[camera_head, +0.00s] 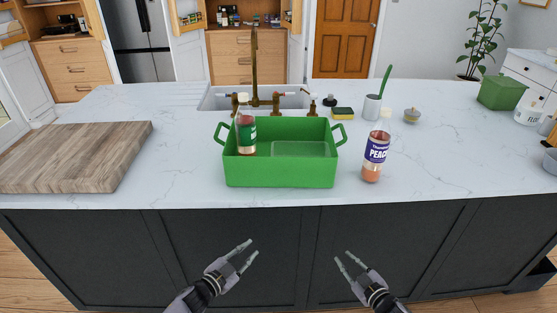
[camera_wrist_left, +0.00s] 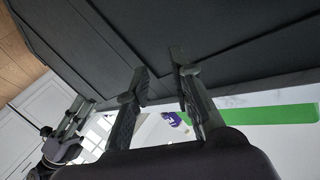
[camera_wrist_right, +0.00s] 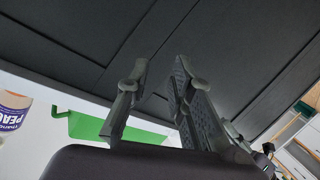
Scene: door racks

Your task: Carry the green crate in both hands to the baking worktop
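The green crate (camera_head: 280,172) stands on the white marble island top (camera_head: 190,177), near its front edge. It has a loop handle at each end, left (camera_head: 221,133) and right (camera_head: 340,133). My left gripper (camera_head: 250,251) is open and empty in front of the island, below the top. My right gripper (camera_head: 342,260) is likewise open and empty. Both are apart from the crate. Part of the crate shows in the left wrist view (camera_wrist_left: 265,115) and the right wrist view (camera_wrist_right: 88,126). I cannot tell which surface is the baking worktop.
A peach bottle (camera_head: 375,155) stands right of the crate. A wooden board (camera_head: 75,157) lies at the left. Behind are a sink (camera_head: 290,101) with a tap, a sponge (camera_head: 342,113) and a utensil cup (camera_head: 371,107). A green box (camera_head: 501,92) and a flour container (camera_head: 527,115) stand far right.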

